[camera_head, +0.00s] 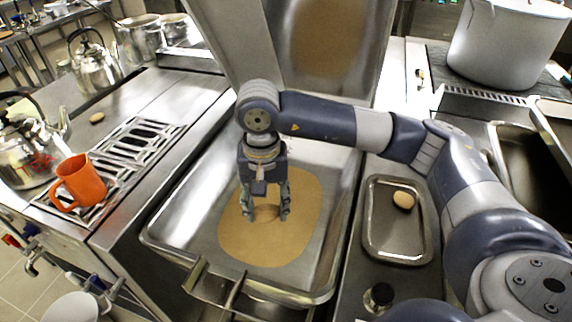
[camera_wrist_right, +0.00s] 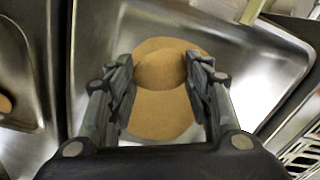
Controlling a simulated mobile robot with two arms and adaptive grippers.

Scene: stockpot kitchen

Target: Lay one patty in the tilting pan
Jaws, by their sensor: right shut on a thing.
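My right gripper (camera_head: 266,208) points down over the tilting pan (camera_head: 190,222). It is shut on a tan patty (camera_head: 266,213), low above or at the pan's floor; I cannot tell whether the patty touches it. In the right wrist view, the patty (camera_wrist_right: 160,70) sits between the two fingers of the gripper (camera_wrist_right: 160,85). A flat tan oval area (camera_head: 262,245) covers the middle of the pan floor beneath it. Another patty (camera_head: 403,200) lies on a metal tray (camera_head: 372,235) right of the pan. My left gripper is not in view.
The pan's raised lid (camera_head: 235,40) stands behind. An orange mug (camera_head: 80,183) and kettles (camera_head: 92,58) stand to the left, with a small tan round thing (camera_head: 97,117) on the counter. A large stockpot (camera_head: 508,40) is at the back right. A dark-knobbed item (camera_head: 381,295) stands before the tray.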

